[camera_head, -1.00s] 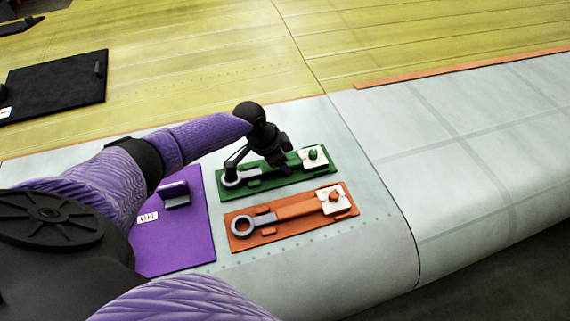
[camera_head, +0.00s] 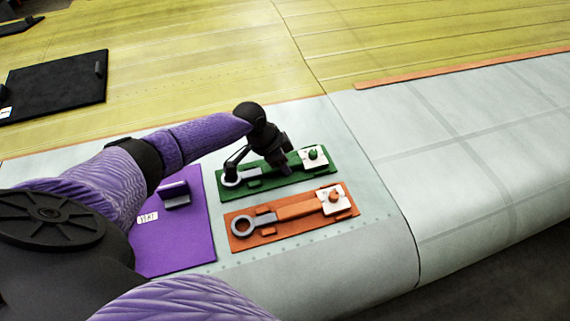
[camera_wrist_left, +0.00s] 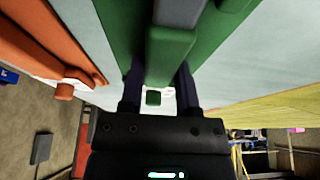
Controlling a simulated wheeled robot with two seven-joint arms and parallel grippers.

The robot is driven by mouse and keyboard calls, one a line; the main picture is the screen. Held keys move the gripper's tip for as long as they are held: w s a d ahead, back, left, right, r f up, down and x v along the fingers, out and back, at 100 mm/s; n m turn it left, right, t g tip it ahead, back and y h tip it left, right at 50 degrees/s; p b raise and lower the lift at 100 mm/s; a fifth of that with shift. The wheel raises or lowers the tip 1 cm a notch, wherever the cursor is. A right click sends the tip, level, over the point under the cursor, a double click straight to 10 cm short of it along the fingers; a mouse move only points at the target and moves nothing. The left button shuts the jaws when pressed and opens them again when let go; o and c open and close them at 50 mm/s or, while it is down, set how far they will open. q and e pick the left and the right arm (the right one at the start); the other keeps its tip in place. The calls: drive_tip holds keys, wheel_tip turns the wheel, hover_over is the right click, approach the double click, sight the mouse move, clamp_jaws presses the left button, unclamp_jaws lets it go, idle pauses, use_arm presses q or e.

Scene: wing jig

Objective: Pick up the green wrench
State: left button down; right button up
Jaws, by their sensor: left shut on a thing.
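The green wrench (camera_head: 249,174) has a grey ring end and shaft at left and lies along a green board (camera_head: 325,167) on the pale wing panel. My left gripper (camera_head: 284,170) reaches down over the middle of the wrench and is shut on its green handle. In the left wrist view the green handle (camera_wrist_left: 170,52) runs between the two dark fingers (camera_wrist_left: 160,85). I cannot tell whether the wrench is clear of the board. My gripper hides part of the handle in the head view. My right gripper is not in view.
An orange board (camera_head: 250,241) with an orange wrench (camera_head: 290,211) lies just in front of the green one. A purple board (camera_head: 185,232) with an upright holder is to the left. A black mat (camera_head: 55,85) lies at the far left. The panel to the right is clear.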

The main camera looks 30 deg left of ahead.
use_arm(q)
wheel_tip(320, 180, up, 10)
drive_tip(key=p, duration=0.1)
drive_tip(key=shift+r, duration=0.2)
idle(0.9)
